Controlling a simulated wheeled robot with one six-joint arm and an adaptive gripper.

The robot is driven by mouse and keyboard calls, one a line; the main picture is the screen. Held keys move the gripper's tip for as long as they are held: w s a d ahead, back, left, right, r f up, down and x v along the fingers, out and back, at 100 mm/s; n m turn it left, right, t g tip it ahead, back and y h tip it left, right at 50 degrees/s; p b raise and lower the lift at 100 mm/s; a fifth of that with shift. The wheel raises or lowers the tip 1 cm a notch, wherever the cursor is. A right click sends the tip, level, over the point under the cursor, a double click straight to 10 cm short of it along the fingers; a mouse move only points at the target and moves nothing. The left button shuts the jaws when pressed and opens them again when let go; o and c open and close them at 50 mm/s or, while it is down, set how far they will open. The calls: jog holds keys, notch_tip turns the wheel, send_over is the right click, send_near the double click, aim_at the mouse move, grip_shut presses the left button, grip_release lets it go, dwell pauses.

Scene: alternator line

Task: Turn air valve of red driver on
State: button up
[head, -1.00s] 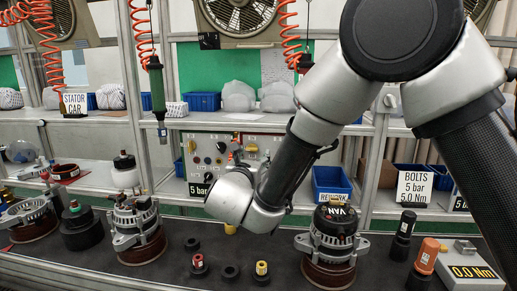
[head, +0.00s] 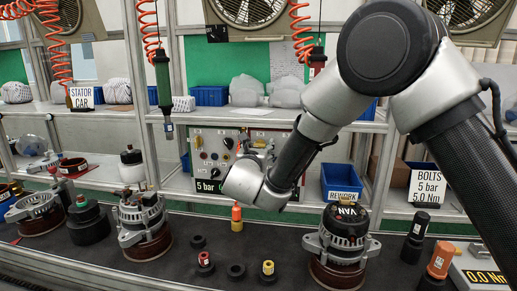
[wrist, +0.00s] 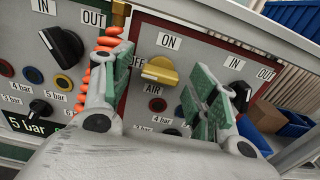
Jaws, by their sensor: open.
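My gripper (wrist: 158,70) is open, with one finger to the left of the knob and the other to the right. I cannot tell whether either finger touches it. A red driver (head: 317,64) hangs from an orange coiled hose, partly behind my arm.
A grey panel (wrist: 50,68) with a black knob (wrist: 66,46) stands left of the red one. An orange hose runs beside my left finger. Blue bins (wrist: 283,115) lie to the right.

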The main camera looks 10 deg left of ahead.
jog(key=c, duration=1)
jog(key=m, duration=0.4)
jog(key=shift+m, duration=0.4)
jog(key=m, duration=0.4)
jog(key=shift+m, duration=0.3)
jog(key=shift+f+m, duration=0.15)
jog(key=shift+m, duration=4.05)
